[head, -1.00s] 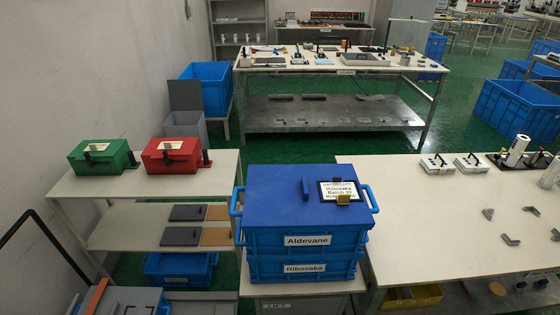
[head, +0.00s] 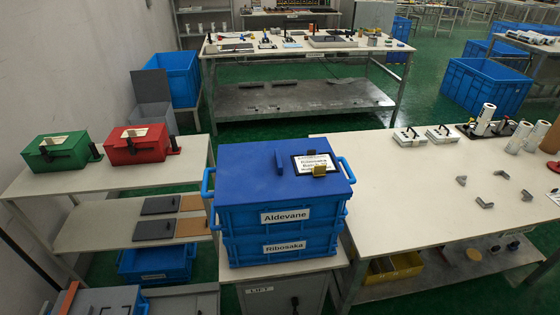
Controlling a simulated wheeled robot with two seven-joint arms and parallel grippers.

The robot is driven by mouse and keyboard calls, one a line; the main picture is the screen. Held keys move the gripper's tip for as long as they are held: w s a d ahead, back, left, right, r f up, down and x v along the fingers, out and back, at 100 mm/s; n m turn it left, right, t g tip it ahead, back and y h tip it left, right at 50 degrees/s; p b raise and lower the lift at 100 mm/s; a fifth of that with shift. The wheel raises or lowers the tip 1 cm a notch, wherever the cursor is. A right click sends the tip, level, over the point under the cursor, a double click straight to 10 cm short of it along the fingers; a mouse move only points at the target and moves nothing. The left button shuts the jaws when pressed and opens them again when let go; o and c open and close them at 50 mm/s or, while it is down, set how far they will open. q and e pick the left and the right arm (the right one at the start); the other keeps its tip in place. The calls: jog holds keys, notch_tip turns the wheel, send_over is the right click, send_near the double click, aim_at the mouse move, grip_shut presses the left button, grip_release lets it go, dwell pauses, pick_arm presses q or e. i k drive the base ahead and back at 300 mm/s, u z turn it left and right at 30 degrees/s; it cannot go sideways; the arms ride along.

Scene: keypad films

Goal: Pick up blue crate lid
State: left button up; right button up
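The blue crate lid (head: 247,176) lies flat on the upper blue crate (head: 255,220), labelled Aldevane. A blue upright handle (head: 279,160) stands on the lid. A black-framed label card (head: 316,162) with a small brass-coloured piece lies on the lid's right part. The upper crate sits on a lower blue crate (head: 250,247), labelled Ribosaka. Neither of my grippers can be made out in the head view.
A worktable (head: 380,200) with white devices and small grey brackets stands close to the crates on the right. A shelf table (head: 40,183) on the left holds a green box (head: 58,152) and a red box (head: 137,146). Green floor shows behind the crates.

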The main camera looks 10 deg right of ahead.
aim_at(247, 173)
jog(key=z, duration=1.2)
jog(key=i, duration=0.55)
jog(key=u, duration=1.1)
